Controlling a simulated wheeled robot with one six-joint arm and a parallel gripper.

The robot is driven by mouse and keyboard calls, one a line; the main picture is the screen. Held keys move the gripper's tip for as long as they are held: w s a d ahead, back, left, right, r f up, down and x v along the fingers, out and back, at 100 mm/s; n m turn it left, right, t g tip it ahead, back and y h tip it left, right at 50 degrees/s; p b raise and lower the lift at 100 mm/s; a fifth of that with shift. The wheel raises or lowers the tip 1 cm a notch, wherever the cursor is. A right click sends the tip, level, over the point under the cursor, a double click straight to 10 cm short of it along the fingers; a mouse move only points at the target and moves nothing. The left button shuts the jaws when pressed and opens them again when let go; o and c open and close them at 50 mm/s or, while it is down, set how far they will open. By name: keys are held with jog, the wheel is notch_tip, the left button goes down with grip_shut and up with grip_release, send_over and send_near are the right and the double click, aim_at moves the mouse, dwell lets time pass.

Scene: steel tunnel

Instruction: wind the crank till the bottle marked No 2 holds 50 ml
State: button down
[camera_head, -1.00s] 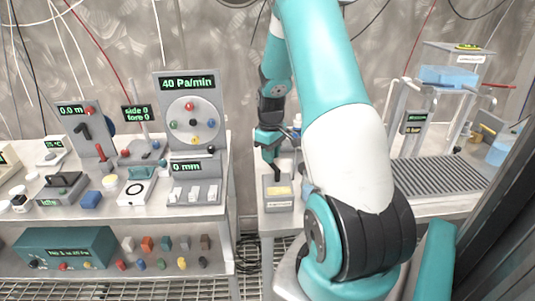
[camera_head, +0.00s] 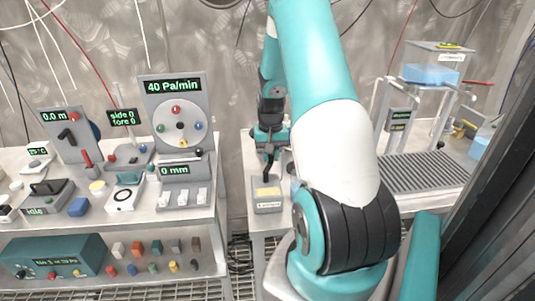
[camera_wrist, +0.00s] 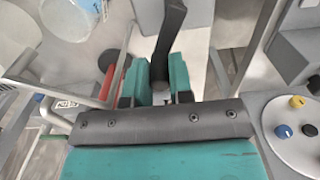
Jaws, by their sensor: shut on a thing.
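My gripper (camera_head: 269,145) is shut on a dark bar-shaped piece (camera_head: 268,172), perhaps a crank handle, above the small grey box. A clear vessel with blue liquid (camera_head: 432,74) stands on a frame at the right. A clear container with pale blue liquid (camera_head: 483,141) is at the far right edge, and a pale blue vessel (camera_wrist: 72,15) shows top left in the wrist view. I cannot make out a No 2 mark.
The grey box (camera_head: 267,208) with a yellow inside sits at the bench's front edge. A ribbed tray (camera_head: 415,172) lies right of my arm. The left bench holds a dial panel (camera_head: 180,125) reading 40 Pa/min. A gap separates the benches.

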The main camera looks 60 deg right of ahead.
jog(key=shift+s+d+m, duration=0.1)
jog(key=shift+s+m, duration=0.15)
jog(key=shift+m, duration=0.45)
jog(key=c, duration=1)
grip_release()
jog(key=shift+s, duration=0.1)
jog(key=shift+s, duration=0.1)
